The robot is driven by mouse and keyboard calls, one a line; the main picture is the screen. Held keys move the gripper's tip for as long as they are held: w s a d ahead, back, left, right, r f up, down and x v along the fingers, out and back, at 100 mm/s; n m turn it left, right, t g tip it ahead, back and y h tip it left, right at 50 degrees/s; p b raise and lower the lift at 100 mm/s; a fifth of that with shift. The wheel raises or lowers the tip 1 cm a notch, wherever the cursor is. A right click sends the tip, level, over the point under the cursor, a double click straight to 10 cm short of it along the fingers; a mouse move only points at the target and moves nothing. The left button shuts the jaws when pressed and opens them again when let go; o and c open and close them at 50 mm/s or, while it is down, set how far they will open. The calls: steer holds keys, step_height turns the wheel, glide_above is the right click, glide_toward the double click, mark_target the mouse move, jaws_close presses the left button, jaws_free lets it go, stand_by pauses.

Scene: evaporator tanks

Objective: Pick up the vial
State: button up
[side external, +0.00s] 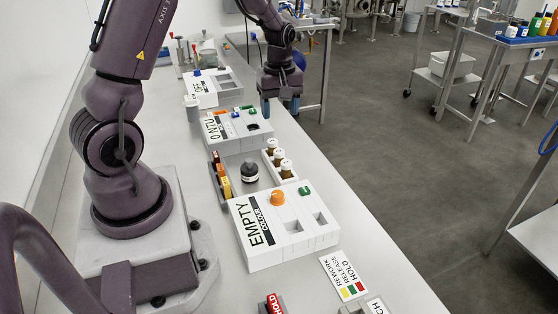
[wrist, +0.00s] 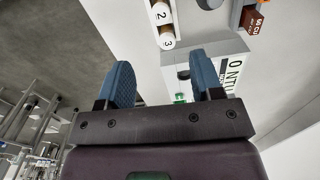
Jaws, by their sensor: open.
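Several small brown vials with white caps stand in a white rack in the middle of the bench; in the side external view one vial (side external: 286,168) is nearest. In the wrist view caps marked 2 (wrist: 160,13) and 3 (wrist: 166,38) show at the top. My gripper (side external: 279,104) hangs over the far right side of the box marked 0 NTU (side external: 216,130), beyond the rack. Its blue fingers (wrist: 160,62) are apart with nothing seen between them. A dark round spot (side external: 254,127) shows on that box; I cannot tell if it is a hole or a vial top.
A box marked EMPTY COLOUR (side external: 262,256) stands nearer, with an orange knob (side external: 277,198). Another box (side external: 207,94) stands farther back. The bench's right edge is mostly clear.

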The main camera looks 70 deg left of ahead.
mark_target(279, 151)
steer(key=shift+n, duration=0.3)
step_height(279, 151, down, 13)
steer(key=shift+s+d+f, duration=0.1)
steer(key=shift+c, duration=0.4)
steer(key=c, duration=0.9)
